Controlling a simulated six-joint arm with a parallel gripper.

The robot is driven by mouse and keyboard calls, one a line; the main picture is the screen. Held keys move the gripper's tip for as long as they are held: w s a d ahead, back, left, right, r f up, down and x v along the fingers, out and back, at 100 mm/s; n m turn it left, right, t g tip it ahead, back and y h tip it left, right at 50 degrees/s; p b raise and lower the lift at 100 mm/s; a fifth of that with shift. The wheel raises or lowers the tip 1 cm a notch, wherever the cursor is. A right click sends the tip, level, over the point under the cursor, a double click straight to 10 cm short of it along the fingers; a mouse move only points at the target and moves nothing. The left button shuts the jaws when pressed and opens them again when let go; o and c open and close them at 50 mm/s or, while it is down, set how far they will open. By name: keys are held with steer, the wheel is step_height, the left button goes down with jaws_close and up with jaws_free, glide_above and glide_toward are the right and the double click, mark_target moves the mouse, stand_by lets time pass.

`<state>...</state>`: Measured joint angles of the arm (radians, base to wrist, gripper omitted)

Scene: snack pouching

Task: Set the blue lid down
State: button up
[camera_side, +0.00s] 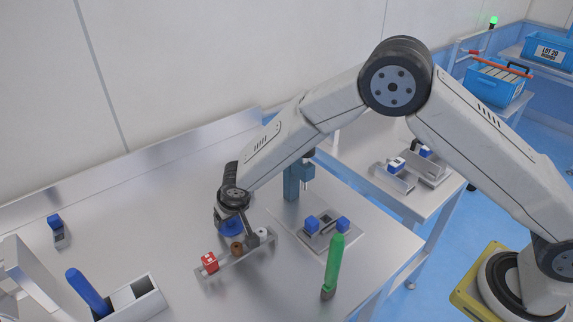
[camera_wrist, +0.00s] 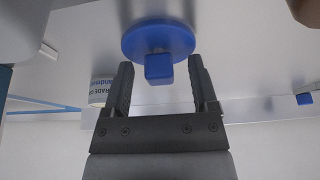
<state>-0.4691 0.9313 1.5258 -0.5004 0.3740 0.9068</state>
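The blue lid (camera_wrist: 140,40) is a round disc with a square knob (camera_wrist: 159,68) in the wrist view. My gripper (camera_wrist: 162,76) has its two dark fingers apart, one on each side of the knob, with a gap showing on both sides. In the side view the blue lid (camera_side: 231,229) shows just below my gripper (camera_side: 230,216), behind the metal rail. The gripper partly hides it, and I cannot tell what lies under it.
The metal rail (camera_side: 225,269) bears a red block (camera_side: 210,263), a brown piece (camera_side: 237,248) and a white piece (camera_side: 263,233). A blue press (camera_side: 291,182) stands behind.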

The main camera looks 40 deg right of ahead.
steer(key=shift+r, duration=0.1)
steer(key=v, duration=0.7)
steer(key=shift+s+r, duration=0.2)
steer(key=shift+r, duration=0.05)
stand_by(0.4)
steer(key=w+d+r+n+t+h, duration=0.1)
steer(key=d+r+n+h, duration=0.2)
steer(key=d+r+n, duration=0.45)
steer(key=w+d+r+n+h, duration=0.2)
steer(key=d+r+n+h, duration=0.25)
steer(key=d+n, duration=0.55)
steer(key=s+d+f+m+g+y, duration=0.1)
steer(key=s+f+m+y, duration=0.1)
steer(key=s+m, duration=0.3)
steer(key=s+d+f+m+g+y, duration=0.1)
steer(key=s+d+f+m+y, duration=0.1)
steer(key=s+m, duration=0.4)
steer(key=s+d+f+m+y, duration=0.2)
steer(key=s+m, duration=0.4)
steer(key=s, duration=0.7)
steer(key=shift+d+f+g+y, duration=0.25)
steer(key=shift+f+g+y, duration=0.15)
steer(key=shift+f+y, duration=0.35)
